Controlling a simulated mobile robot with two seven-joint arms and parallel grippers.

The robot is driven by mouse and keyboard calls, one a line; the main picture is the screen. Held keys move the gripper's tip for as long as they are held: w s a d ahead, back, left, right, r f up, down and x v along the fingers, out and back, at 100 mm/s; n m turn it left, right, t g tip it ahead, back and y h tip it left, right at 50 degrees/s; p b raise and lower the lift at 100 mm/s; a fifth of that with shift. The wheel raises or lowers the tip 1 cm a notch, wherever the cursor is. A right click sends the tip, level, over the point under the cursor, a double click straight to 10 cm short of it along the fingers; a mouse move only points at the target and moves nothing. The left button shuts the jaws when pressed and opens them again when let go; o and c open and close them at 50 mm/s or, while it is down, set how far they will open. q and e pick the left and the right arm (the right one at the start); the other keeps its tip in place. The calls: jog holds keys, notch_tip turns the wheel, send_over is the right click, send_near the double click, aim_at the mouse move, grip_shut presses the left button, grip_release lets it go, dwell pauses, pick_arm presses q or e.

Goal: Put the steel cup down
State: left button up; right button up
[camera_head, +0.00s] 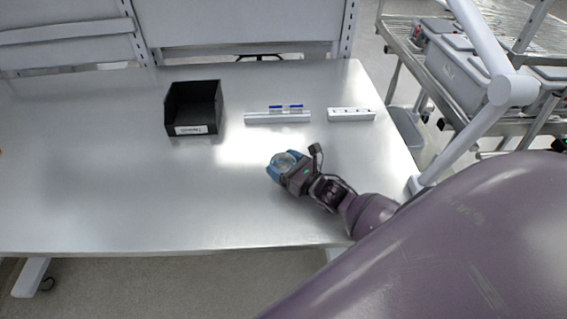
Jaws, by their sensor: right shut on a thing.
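My right gripper (279,164) is over the right half of the steel table (120,190), with its blue fingers shut around the steel cup (286,160). The cup shows as a small round, shiny, greyish shape between the fingers. Its lower part is hidden by the gripper. I cannot tell whether the cup touches the table top or is just above it. My left gripper is not in view.
A black open bin (194,106) with a white label stands at the back middle. A white rack (277,117) with blue-topped pieces and a white block with holes (351,114) sit to its right. The table's left and front are clear. A cart with grey bins (450,68) stands beyond the right edge.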

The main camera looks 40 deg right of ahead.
jog(key=shift+f, duration=0.15)
jog(key=o, duration=0.9)
jog(key=shift+o, duration=0.2)
